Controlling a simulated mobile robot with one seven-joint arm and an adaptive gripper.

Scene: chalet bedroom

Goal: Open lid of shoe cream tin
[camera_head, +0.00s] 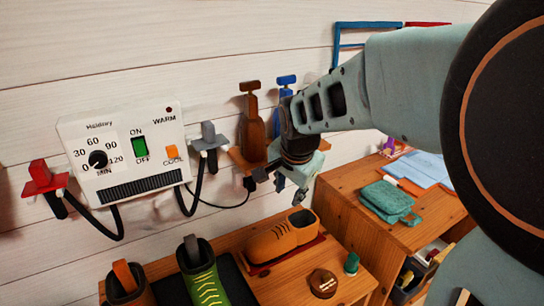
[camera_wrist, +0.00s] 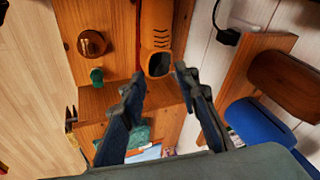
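The shoe cream tin (camera_head: 323,283) is a small round brown tin with its lid on. It lies on the front part of the wooden bench top, right of the green shoe. In the wrist view the tin (camera_wrist: 91,43) shows at the upper left, outside the span of the fingers. My gripper (camera_head: 281,185) is above and behind the tin, over the far end of the tan shoe, touching nothing that I can see. In the wrist view my gripper (camera_wrist: 158,80) has its two fingers apart with nothing held between them.
A small green bottle (camera_head: 351,263) stands just beside the tin. The tan shoe (camera_head: 282,238) lies on a red mat behind it. A green shoe (camera_head: 203,280) is to the left. Brushes (camera_head: 253,130) stand on a wall shelf near my gripper. A wooden cabinet (camera_head: 345,205) is right.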

